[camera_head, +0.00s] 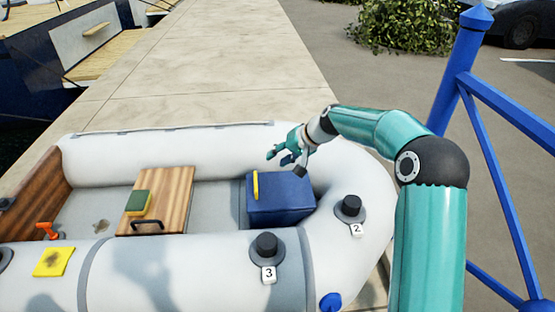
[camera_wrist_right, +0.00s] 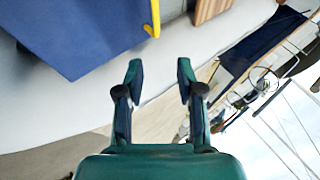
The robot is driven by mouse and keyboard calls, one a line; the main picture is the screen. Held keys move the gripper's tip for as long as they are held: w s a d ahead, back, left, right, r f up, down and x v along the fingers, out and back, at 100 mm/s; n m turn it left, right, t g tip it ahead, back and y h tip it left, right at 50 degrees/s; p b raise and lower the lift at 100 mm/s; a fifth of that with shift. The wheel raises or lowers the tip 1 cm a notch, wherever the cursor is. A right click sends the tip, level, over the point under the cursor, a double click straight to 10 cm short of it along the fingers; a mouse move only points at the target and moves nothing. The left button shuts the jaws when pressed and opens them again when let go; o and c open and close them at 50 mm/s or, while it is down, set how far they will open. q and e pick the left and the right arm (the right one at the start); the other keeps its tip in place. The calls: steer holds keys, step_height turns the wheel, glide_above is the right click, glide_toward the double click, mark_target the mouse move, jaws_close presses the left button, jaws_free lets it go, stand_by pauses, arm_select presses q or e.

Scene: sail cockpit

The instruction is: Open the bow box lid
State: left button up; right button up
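The bow box (camera_head: 284,198) is a blue box inside the bow end of the white inflatable dinghy. Its lid looks shut, with a yellow handle (camera_head: 256,186) upright at its left side. My right gripper (camera_head: 278,157) is above and behind the box, apart from the handle. In the right wrist view the gripper (camera_wrist_right: 160,72) is open with nothing between its fingers. That view shows the blue box (camera_wrist_right: 70,30) at upper left and part of the yellow handle (camera_wrist_right: 154,18) at its edge. My left gripper is not in view.
The dinghy's white tube (camera_head: 185,150) surrounds the box. Black knobs numbered 2 (camera_head: 350,205) and 3 (camera_head: 267,244) stand on the tube nearby. A blue railing (camera_head: 455,75) stands at right.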

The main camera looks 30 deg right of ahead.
steer(key=v, duration=0.9)
steer(key=shift+s+r, duration=0.25)
steer(key=shift+r, duration=0.05)
steer(key=shift+d, duration=0.1)
